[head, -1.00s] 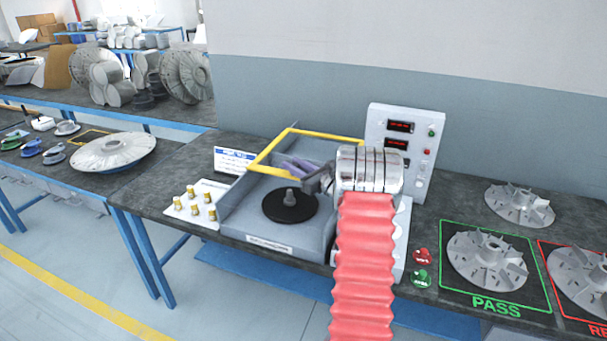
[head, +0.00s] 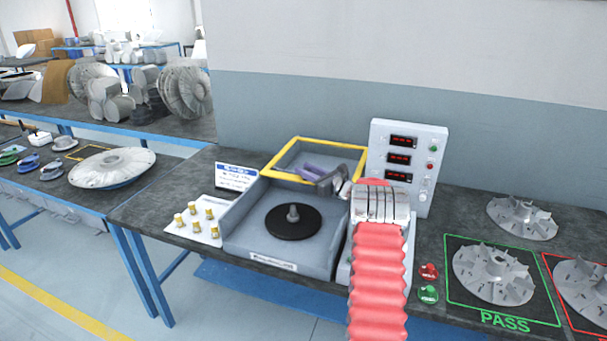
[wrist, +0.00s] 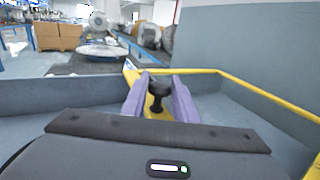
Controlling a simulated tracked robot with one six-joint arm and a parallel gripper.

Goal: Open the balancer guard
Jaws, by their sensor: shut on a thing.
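The balancer guard is a yellow-edged frame (head: 333,143) at the back of the grey balancer housing (head: 240,229). It looks raised there, but I cannot tell its exact angle. The black turntable (head: 293,222) with its grey hub is uncovered in front of it. My gripper's purple fingers (head: 312,171) are at the frame. In the wrist view, the fingers (wrist: 160,98) are shut around a black knob (wrist: 159,88) on a yellow bar (wrist: 228,78). The knob is hidden in the head view.
A control panel (head: 402,165) with red displays stands right of the guard. A white tray with brass weights (head: 198,221) and a sign (head: 236,177) are on the left. Red and green buttons (head: 428,282) and finned impellers (head: 494,272) are on the right. A wall stands behind.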

